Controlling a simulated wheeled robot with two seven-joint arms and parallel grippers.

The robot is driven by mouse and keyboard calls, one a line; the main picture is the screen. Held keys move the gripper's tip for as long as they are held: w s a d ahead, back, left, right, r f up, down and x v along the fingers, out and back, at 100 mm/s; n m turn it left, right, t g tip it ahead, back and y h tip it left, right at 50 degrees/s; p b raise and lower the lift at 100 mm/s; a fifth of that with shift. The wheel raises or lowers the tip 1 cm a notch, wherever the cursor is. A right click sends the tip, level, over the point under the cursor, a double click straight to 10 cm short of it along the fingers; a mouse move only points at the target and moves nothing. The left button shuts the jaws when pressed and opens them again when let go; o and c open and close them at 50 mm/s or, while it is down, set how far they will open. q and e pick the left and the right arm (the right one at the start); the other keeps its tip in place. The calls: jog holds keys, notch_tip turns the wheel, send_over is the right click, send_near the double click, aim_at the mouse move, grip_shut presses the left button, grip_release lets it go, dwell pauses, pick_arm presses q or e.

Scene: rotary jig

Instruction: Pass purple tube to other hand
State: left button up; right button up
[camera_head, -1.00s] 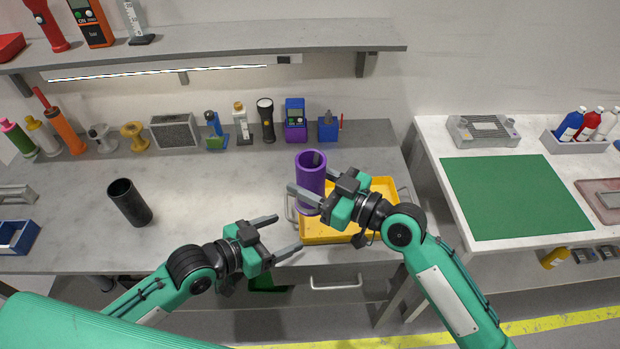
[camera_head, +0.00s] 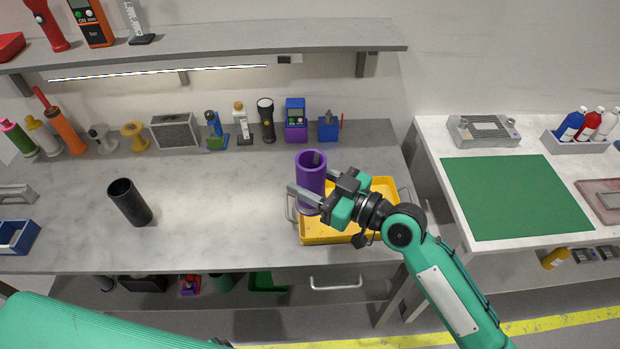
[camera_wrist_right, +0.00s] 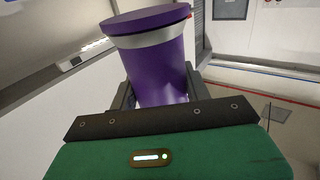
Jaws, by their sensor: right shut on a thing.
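The yellow tray (camera_head: 325,234) sits at the bench's right end. A black tube (camera_head: 129,203) stands at the left. Several tools line the back, including a flashlight (camera_head: 266,120). The middle of the grey bench (camera_head: 220,215) is clear. A shelf (camera_head: 220,45) hangs above.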

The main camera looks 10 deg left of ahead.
pick_arm(q)
jog(key=s+d+f+n+g, duration=0.1)
jog(key=s+f+n, duration=0.1)
jog(key=s+f, duration=0.4)
jog(key=s+d+f+n+g+y, duration=0.1)
jog(key=s+f+n+g, duration=0.1)
jog(key=s+f, duration=0.4)
jog(key=s, duration=0.5)
jog(key=shift+y, duration=0.3)
